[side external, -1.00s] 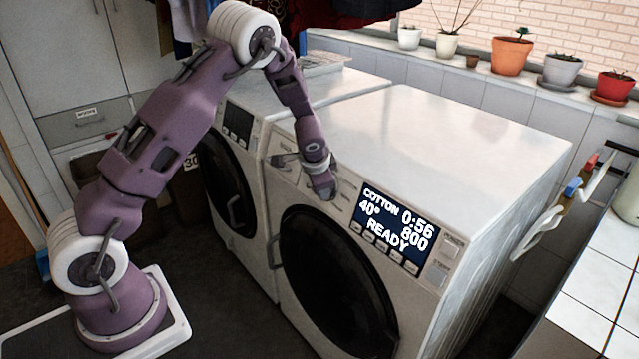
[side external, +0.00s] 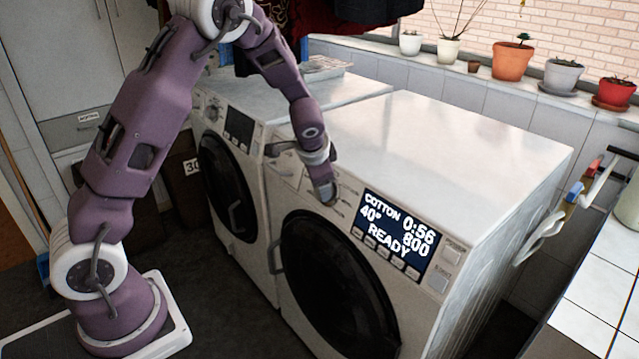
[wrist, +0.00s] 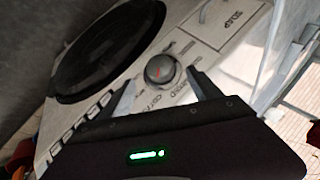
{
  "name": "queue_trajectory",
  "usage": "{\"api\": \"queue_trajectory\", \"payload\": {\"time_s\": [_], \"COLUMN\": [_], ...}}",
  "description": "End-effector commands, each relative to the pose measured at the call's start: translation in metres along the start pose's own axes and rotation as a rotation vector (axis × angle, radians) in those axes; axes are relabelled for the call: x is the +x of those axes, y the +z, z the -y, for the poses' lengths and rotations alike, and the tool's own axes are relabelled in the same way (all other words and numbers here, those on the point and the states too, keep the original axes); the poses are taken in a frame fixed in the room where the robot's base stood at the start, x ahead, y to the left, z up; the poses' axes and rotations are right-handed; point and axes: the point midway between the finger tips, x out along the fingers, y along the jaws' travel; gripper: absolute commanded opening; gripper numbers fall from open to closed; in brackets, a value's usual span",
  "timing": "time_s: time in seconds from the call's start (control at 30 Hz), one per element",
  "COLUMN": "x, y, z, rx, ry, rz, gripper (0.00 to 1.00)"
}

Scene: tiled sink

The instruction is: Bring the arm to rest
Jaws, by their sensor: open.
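My gripper (side external: 327,192) is at the front control panel of the right washing machine (side external: 440,130), just left of its lit display (side external: 397,232). The display reads COTTON, 40°, 0:56, 800, READY. I cannot tell whether the fingers touch the dial. My gripper hides the dial in the side view.
A second washing machine (side external: 300,95) stands to the left, with a tray (side external: 325,67) on top. Dark clothes (side external: 335,15) hang above. Potted plants (side external: 512,60) line the sill. A tiled counter (side external: 600,290) is at right. The right machine's top is clear.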

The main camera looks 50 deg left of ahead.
Motion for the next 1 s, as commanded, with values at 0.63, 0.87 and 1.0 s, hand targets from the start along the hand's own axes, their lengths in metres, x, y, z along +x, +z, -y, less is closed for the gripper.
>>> {"api": "queue_trajectory", "payload": {"time_s": [0.63,0.87,1.0], "x": [-0.249,-0.32,-0.328], "y": [0.084,0.16,0.173], "z": [-0.044,-0.113,-0.127], "rx": [-0.391,-0.453,-0.458], "ry": [0.211,0.352,0.378], "rz": [-0.077,-0.116,-0.121], "gripper": [0.73,0.73,0.73]}}
